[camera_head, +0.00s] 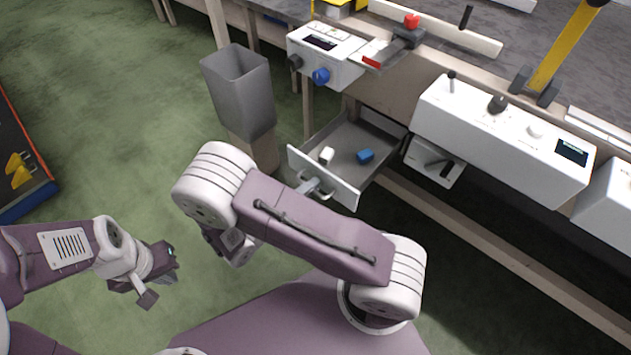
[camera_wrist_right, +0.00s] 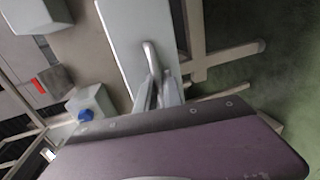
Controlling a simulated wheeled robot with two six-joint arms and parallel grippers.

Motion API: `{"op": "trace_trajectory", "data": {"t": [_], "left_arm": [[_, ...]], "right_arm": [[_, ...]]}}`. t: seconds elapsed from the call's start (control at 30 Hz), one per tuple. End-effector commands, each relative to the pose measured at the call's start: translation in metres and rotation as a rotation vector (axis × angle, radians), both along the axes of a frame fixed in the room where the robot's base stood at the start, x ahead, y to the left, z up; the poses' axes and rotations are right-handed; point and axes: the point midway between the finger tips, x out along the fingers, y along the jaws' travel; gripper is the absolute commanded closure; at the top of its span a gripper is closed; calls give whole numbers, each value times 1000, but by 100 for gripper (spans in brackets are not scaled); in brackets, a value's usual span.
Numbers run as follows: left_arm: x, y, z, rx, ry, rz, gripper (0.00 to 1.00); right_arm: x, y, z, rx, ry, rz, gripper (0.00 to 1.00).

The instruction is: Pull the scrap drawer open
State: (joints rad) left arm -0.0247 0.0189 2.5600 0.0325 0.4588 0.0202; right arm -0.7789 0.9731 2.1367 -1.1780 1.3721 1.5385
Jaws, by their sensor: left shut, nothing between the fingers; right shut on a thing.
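The scrap drawer (camera_head: 379,133) is pulled out from under the bench in the head view, with a white block (camera_head: 327,155) and a blue block (camera_head: 365,156) lying inside. Its pale front panel (camera_head: 343,187) faces my body and also shows in the right wrist view (camera_wrist_right: 135,40). My right gripper (camera_head: 312,187) is shut on the drawer handle (camera_wrist_right: 151,58); my arm partly hides the fingers in the head view. My left gripper (camera_head: 163,281) is shut and empty, low at the left, well away from the drawer.
A grey bin (camera_head: 238,92) stands left of the drawer. A white box with a blue knob (camera_head: 321,75) is above the drawer, and a white control panel (camera_head: 503,140) is to its right. Green floor is free between the bin and my left arm.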

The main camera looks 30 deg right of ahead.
Motion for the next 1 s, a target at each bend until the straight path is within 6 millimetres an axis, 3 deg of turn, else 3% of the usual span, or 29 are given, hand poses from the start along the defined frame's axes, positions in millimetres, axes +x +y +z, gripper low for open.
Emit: {"op": "trace_trajectory", "data": {"t": [0.17, 0.2, 0.23, 0.57, 1.0], "left_arm": [[0, 0, 0, 0, 0, 0, 100], [0, 0, 0, 0, 0, 0, 100], [0, 0, 0, 0, 0, 0, 100], [0, 0, 2, 0, 0, 0, 100], [0, 0, 34, 0, 0, 0, 100]], "right_arm": [[0, 0, 0, 1, 1, 0, 100], [0, 0, 0, 1, 1, 0, 87], [0, 0, 0, 0, 1, 0, 81], [-1, 3, 2, 0, 1, 2, 81], [-31, 76, 19, 0, -1, 3, 81]]}}
